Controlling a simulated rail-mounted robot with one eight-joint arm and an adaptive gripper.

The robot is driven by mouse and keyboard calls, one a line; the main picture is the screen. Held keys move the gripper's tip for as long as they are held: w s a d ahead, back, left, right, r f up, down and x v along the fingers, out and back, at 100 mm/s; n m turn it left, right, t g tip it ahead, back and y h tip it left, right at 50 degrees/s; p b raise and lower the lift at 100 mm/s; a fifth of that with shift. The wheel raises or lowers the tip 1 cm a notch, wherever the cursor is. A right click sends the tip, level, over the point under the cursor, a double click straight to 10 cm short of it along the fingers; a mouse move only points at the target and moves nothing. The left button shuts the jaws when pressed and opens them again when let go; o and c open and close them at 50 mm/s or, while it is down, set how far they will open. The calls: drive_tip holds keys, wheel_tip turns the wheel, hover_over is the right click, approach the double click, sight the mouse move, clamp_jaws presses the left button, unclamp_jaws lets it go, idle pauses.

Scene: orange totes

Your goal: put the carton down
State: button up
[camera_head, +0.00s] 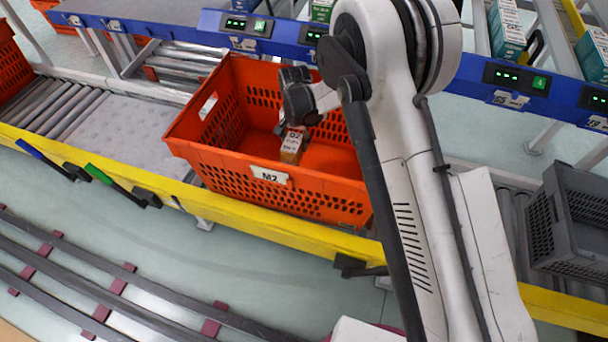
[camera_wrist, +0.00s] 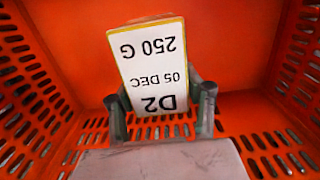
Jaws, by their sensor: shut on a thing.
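The carton (camera_head: 291,147) is a small box with a white label and orange-brown sides. In the wrist view the carton (camera_wrist: 152,65) shows its label upside down, reading "D2", "05 DEC" and "250 G". My gripper (camera_wrist: 161,104) is shut on the carton, one finger at each side of its near end. In the head view my gripper (camera_head: 291,128) reaches down inside the orange tote (camera_head: 230,158) marked "M2", with the carton below it. I cannot tell whether the carton touches the tote floor. The arm hides the tote's right part.
The tote's perforated walls stand around my gripper, and the floor seen beside the carton is bare. The tote sits on a conveyor with a yellow edge rail (camera_head: 255,231). A grey crate (camera_head: 572,222) stands at the right. A blue shelf rail (camera_head: 455,68) runs behind.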

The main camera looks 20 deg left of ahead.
drive_tip(key=shift+d+f, duration=0.15)
drive_tip(key=shift+f, duration=0.15)
wheel_tip(320, 180, down, 9)
drive_tip(key=b, duration=0.3)
drive_tip(key=shift+f+b, duration=0.2)
drive_tip(key=shift+b, duration=0.1)
drive_tip(key=shift+f, duration=0.1)
drive_tip(key=shift+f, duration=0.25)
drive_tip(key=o, duration=1.4)
drive_tip(key=shift+c, duration=0.2)
drive_tip(key=shift+r, duration=0.15)
drive_tip(key=r+p, duration=0.1)
drive_tip(key=r, duration=0.3)
drive_tip(key=r+p, duration=0.1)
drive_tip(key=r, duration=0.3)
drive_tip(key=r+p, duration=0.1)
drive_tip(key=r, duration=0.3)
drive_tip(key=shift+w+r+p, duration=0.2)
drive_tip(key=shift+w+p, duration=0.1)
drive_tip(key=shift+p, duration=0.1)
